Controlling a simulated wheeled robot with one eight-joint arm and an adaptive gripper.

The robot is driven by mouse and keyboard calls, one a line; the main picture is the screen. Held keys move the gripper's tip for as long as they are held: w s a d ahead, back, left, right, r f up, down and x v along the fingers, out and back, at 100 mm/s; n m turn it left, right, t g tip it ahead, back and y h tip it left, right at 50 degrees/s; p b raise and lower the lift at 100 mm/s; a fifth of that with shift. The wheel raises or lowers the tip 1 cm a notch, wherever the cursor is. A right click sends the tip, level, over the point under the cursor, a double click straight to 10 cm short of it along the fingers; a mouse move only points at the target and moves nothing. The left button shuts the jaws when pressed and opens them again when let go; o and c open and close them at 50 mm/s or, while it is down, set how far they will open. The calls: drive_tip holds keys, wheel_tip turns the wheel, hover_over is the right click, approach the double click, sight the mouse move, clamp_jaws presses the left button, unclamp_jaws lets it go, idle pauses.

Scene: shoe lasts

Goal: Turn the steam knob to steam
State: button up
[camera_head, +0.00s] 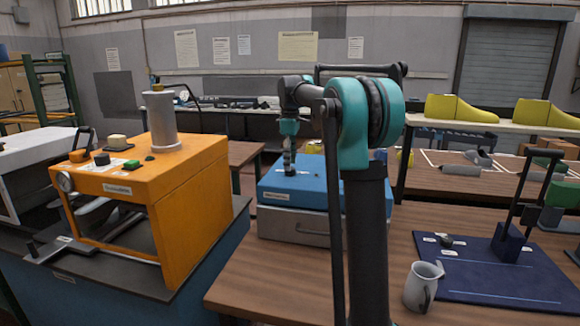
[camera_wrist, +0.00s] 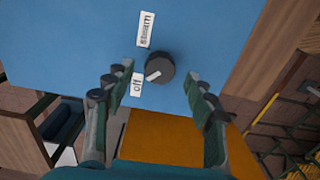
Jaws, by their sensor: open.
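The steam knob (camera_wrist: 159,67) is a dark round dial on the blue top of a box (camera_wrist: 60,40). Its white pointer mark is turned toward the "off" label (camera_wrist: 137,84). The "steam" label (camera_wrist: 146,30) lies on the other side, farther up in the wrist view. My gripper (camera_wrist: 150,83) is open and empty, its two fingers spread left and right of the knob, with visible gaps. In the head view my gripper (camera_head: 289,165) points down over the blue box (camera_head: 318,185); the knob is hard to make out there.
An orange machine (camera_head: 185,190) with a gauge and a grey cylinder stands left of the blue box. A white mug (camera_head: 418,287) and a dark blue board (camera_head: 485,285) with another knob (camera_head: 446,241) are at right. Bare wooden table (camera_head: 270,275) lies in front of the box.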

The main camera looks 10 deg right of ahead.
drive_tip(key=shift+f, duration=1.05)
drive_tip(key=c, duration=1.2)
